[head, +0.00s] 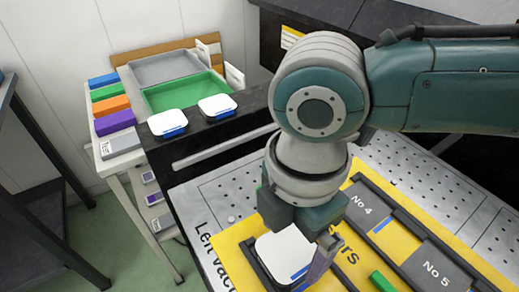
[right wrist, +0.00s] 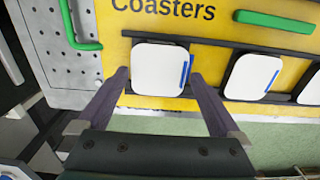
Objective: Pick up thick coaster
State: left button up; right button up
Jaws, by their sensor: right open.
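A white rounded-square coaster (head: 280,252) with a blue stripe on one edge sits in a dark-railed slot on the yellow board. It also shows in the right wrist view (right wrist: 158,68). My right gripper (head: 303,262) is open at this coaster. In the right wrist view its two dark fingertips (right wrist: 160,76) lie on either side of the coaster's near part, with nothing gripped. A second, similar coaster (right wrist: 252,75) sits in the rail to its right, and part of a third shows at the edge. I cannot tell which is thickest. My left gripper is not in view.
The yellow board (head: 234,258) carries grey slots marked No 4 (head: 368,205) and No 5 (head: 437,268), and a green bar (head: 381,281). Two more white coasters (head: 168,122) (head: 217,106) lie on the black edge. A green tray (head: 175,93) stands behind them.

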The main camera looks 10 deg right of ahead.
jog(key=shift+f, duration=0.9)
jog(key=shift+c, duration=0.4)
jog(key=shift+w, duration=0.1)
jog(key=c, duration=1.2)
